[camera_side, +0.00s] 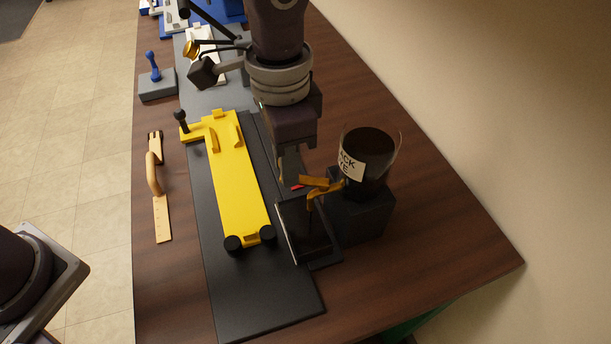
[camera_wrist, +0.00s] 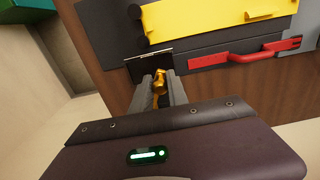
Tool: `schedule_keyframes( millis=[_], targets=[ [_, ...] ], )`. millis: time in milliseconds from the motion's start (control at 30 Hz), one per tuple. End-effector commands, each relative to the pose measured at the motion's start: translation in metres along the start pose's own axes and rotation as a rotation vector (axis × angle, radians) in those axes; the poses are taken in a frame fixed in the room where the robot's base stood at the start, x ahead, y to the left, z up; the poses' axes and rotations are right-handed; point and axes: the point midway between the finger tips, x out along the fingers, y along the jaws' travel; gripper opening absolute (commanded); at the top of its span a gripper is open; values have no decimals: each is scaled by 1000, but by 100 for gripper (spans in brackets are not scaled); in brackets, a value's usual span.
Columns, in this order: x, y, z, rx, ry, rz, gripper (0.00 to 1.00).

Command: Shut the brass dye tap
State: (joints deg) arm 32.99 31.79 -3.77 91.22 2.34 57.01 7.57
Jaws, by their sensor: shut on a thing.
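The brass dye tap (camera_side: 322,188) sticks out to the left from the low front of the dark dye pot (camera_side: 376,145), above a shallow black tray (camera_side: 306,238). The pot has a white label with partly visible lettering. My gripper (camera_side: 300,178) is at the tap from above, its fingers around the brass piece. In the wrist view the brass tap (camera_wrist: 160,80) shows between the two grey fingertips of my gripper (camera_wrist: 159,86). The fingers hide part of the tap. I cannot tell whether dye is running from it.
The pot stands on a black block (camera_side: 360,218). A yellow fixture (camera_side: 237,180) lies on a dark base plate to the left. A red handled tool (camera_wrist: 245,56) lies beside it. A wooden-handled tool (camera_side: 160,210) lies farther left. The table right of the pot is clear.

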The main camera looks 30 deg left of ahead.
Motion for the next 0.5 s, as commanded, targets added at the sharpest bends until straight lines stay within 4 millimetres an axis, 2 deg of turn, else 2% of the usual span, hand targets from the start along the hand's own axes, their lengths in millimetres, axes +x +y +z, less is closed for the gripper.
schedule_keyframes(
  millis=[500],
  targets=[
    [1, -20, -15, -2, -1, -1, 4]
  ],
)
